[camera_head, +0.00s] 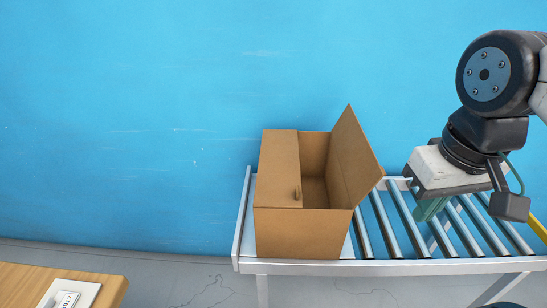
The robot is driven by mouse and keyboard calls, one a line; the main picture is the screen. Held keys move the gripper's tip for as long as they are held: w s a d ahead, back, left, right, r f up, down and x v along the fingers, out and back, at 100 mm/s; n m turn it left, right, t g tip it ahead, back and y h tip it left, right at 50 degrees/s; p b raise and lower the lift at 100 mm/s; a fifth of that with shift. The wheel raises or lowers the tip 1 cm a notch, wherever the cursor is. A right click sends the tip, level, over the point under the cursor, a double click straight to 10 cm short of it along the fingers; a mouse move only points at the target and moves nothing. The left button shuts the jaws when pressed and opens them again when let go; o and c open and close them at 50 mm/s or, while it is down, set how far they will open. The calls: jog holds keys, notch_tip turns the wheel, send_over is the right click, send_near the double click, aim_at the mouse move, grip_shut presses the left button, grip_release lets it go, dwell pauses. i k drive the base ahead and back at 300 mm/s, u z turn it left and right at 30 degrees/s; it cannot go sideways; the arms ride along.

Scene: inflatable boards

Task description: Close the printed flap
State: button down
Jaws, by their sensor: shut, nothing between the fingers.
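An open-topped brown cardboard box (305,232) stands on the roller conveyor. Its left flap (280,165) lies folded down over the left part of the opening, with a small brown piece near its inner edge. Its right flap (354,158) stands up and leans outward to the right. The inside of the box (314,190) shows between the two flaps. I see no print on either flap; the outer face of the right flap is hidden. My gripper (431,209) is shut and empty, with greenish fingers pointing down above the rollers, right of the box and apart from it.
The roller conveyor (300,267) has free rollers right of the box. A blue wall (150,120) stands behind it. A wooden table corner (105,287) with a small white card holder (70,294) is at bottom left.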

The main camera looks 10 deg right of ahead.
aim_at(361, 170)
jog(key=u, duration=1.6)
jog(key=k, duration=2.35)
jog(key=z, duration=1.3)
jog(key=i, duration=1.2)
jog(key=u, duration=0.55)
